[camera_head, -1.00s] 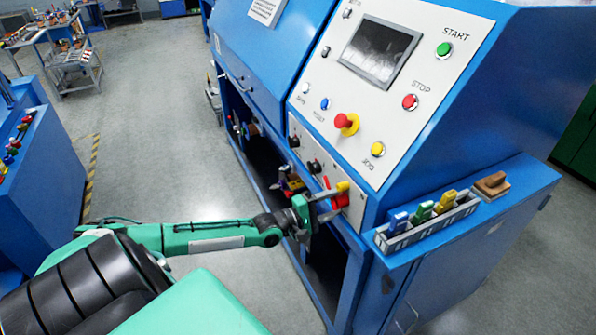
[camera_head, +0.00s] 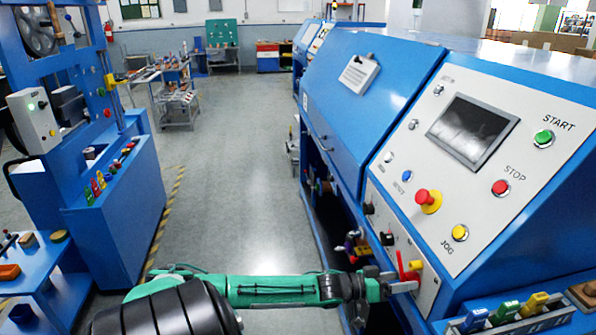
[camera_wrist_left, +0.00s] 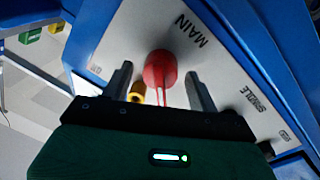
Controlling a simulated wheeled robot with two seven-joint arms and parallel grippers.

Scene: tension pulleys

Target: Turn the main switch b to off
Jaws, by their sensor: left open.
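The main switch (camera_wrist_left: 161,72) is a red knob with a lever on a pale panel, beside the word MAIN in the left wrist view. In the head view its red handle (camera_head: 402,265) shows low on the machine's front. My left gripper (camera_wrist_left: 158,82) is open, with one finger on each side of the red switch; I cannot tell whether either touches it. The gripper also shows in the head view (camera_head: 398,281), at the panel. A yellow part (camera_wrist_left: 137,92) is close to the left finger. My right gripper is not in view.
The sloped control panel (camera_head: 405,204) above carries a red emergency button (camera_head: 428,200) and START, STOP and JOG buttons. A SPINDLE label shows on the switch panel. A tray of coloured-handled tools (camera_head: 500,318) is to the right. The floor (camera_head: 240,180) left of the machine is clear.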

